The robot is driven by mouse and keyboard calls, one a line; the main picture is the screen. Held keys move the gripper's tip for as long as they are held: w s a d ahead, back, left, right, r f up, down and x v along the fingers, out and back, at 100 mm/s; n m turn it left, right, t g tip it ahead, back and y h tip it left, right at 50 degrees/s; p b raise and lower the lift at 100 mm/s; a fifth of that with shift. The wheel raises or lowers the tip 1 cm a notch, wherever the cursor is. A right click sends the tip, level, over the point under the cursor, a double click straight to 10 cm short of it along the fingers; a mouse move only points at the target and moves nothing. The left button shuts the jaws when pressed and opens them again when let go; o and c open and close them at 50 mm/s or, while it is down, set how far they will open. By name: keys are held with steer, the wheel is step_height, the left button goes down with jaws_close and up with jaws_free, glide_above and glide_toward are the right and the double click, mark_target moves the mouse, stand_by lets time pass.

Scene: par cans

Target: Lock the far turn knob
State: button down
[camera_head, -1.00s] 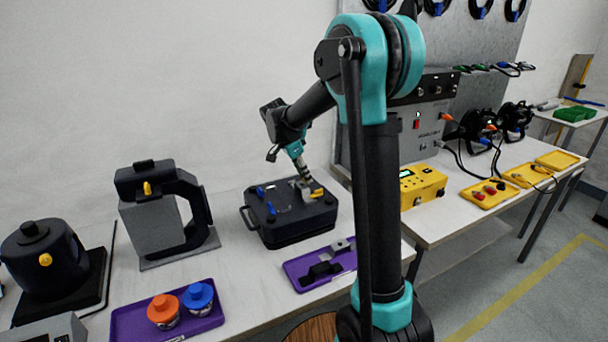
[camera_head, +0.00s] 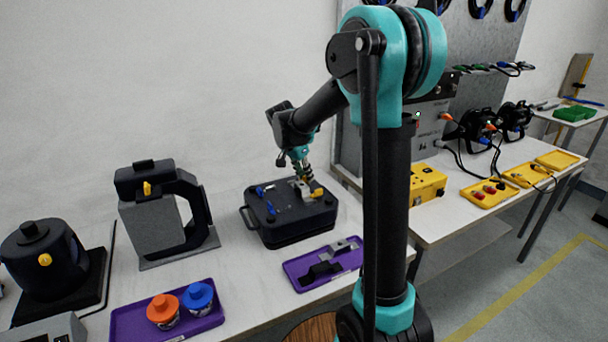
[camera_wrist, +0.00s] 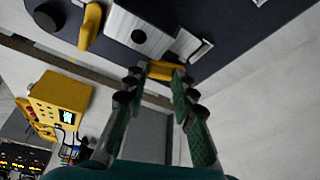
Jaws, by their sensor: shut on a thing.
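The far turn knob (camera_wrist: 166,70) is a small yellow knob on the right part of a black case (camera_head: 285,232). In the wrist view it sits between my fingertips. My gripper (camera_wrist: 162,74) is shut on it, with one green-padded finger on each side. In the head view the far knob is mostly hidden by my gripper (camera_head: 305,177). A second, nearer yellow knob (camera_head: 317,192) stands free on the same side, and shows large in the wrist view (camera_wrist: 90,27). A metal block (camera_wrist: 140,38) lies between the knobs.
Blue knobs (camera_head: 271,208) sit on the case's left side. A purple tray (camera_head: 300,283) with dark and grey parts lies in front. A grey device with a black handle (camera_head: 158,225) stands left. A yellow box (camera_head: 426,183) is on the right table.

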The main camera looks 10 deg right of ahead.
steer(key=n, duration=0.2)
steer(key=n+t+y, duration=0.1)
steer(key=n, duration=0.1)
steer(key=n+y, duration=0.1)
steer(key=n, duration=0.1)
steer(key=shift+s+d+t, duration=0.15)
steer(key=shift+d+t, duration=0.1)
steer(key=shift+t, duration=0.05)
steer(key=n+y, duration=0.2)
steer(key=n, duration=0.4)
steer(key=shift+d, duration=0.15)
steer(key=c, duration=1.2)
jaws_free()
steer(key=v, duration=1.2)
steer(key=shift+d, duration=0.25)
